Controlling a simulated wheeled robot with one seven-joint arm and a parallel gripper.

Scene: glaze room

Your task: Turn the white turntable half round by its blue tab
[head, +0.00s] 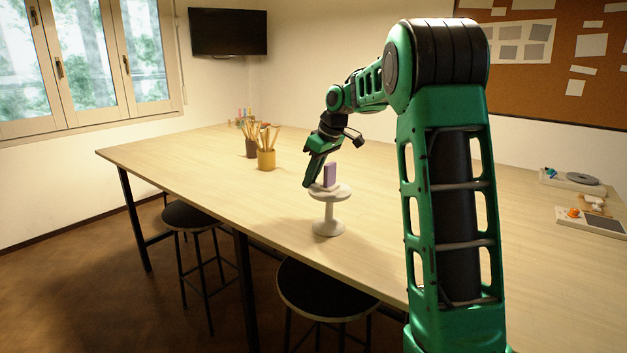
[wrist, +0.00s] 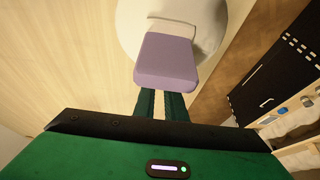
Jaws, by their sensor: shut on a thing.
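The white turntable (head: 330,192) stands on the table as a round disc on a stem with a wide foot. A purple block (head: 330,175) stands upright on its disc. In the wrist view the block (wrist: 167,60) is in front of the white disc (wrist: 135,22) and covers my fingertips. My gripper (head: 308,184) reaches down at the left edge of the disc, beside the block. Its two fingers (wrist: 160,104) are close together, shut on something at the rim. The blue tab does not show in either view; its place at the fingertips is hidden.
Two cups of brushes and tools (head: 266,160) stand farther back on the table (head: 200,150). Small trays (head: 592,218) lie at the right end. Black stools (head: 325,290) stand along the near edge. The tabletop around the turntable's foot is clear.

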